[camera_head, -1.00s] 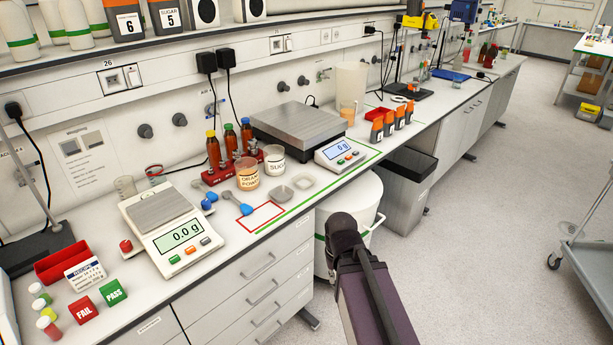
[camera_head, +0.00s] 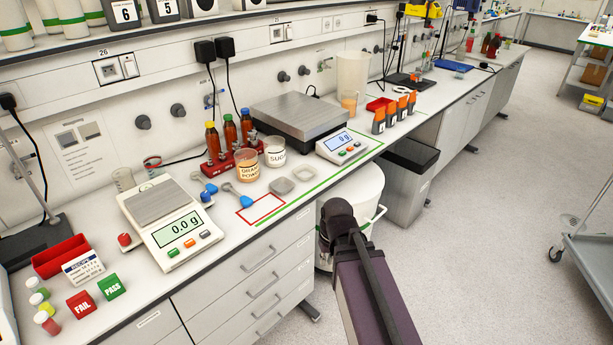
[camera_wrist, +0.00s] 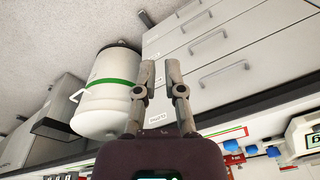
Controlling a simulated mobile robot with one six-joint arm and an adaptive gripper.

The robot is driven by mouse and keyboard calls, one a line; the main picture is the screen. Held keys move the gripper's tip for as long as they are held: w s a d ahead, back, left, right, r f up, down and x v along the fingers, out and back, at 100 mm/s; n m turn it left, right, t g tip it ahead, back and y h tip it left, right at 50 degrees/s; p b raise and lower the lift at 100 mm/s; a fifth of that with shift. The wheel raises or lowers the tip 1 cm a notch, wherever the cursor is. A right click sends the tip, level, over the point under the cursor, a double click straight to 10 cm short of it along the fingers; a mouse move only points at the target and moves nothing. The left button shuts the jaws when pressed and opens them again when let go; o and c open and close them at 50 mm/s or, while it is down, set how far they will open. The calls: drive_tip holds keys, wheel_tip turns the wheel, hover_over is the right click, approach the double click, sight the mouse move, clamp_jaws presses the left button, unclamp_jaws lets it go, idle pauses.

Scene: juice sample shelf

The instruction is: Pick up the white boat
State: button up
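The white boat (camera_head: 304,174) is a small, shallow, pale square dish on the bench. It lies in front of the scale with the steel plate, just right of a greyer dish (camera_head: 281,186). I cannot make out the boat in the wrist view. In the wrist view my gripper (camera_wrist: 160,68) is open, with a narrow gap between its fingertips and nothing held. In the head view my arm's end is in front of the drawers, lower than the boat and apart from it; the fingers are hidden there.
A balance (camera_head: 172,223) stands to the left, and a steel-plate scale (camera_head: 300,115) stands behind the boat. Sugar (camera_head: 275,152) and orange powder (camera_head: 247,166) cups and brown bottles are close by. A white drum (camera_head: 352,190) stands below the bench edge. Blue scoops (camera_head: 243,199) lie left.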

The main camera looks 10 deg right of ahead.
drive_tip(key=w+a+f+n+t+y+b, duration=0.1)
drive_tip(key=w+n+t+y+b, duration=0.15)
drive_tip(key=w, duration=0.55)
drive_tip(key=n+t+y+b, duration=0.3)
drive_tip(key=n+t+b, duration=0.2)
drive_tip(key=n+t, duration=0.3)
approach(306, 186)
wheel_tip(306, 186, up, 2)
drive_tip(key=m, duration=0.2)
drive_tip(key=shift+w+a+r+n+t, duration=0.25)
drive_tip(key=shift+w+r+t, duration=0.1)
drive_tip(key=shift+t, duration=0.1)
drive_tip(key=b+x, duration=0.3)
drive_tip(key=x, duration=0.4)
drive_tip(key=shift+w+a+f, duration=0.15)
drive_tip(key=shift+w+f, duration=0.05)
drive_tip(key=shift+w, duration=0.05)
drive_tip(key=shift+w+a+f, duration=0.1)
drive_tip(key=shift+w+a, duration=0.1)
drive_tip(key=shift+w, duration=0.15)
drive_tip(key=shift+w, duration=0.1)
drive_tip(key=shift+b+x, duration=0.9)
drive_tip(key=shift+x, duration=1.6)
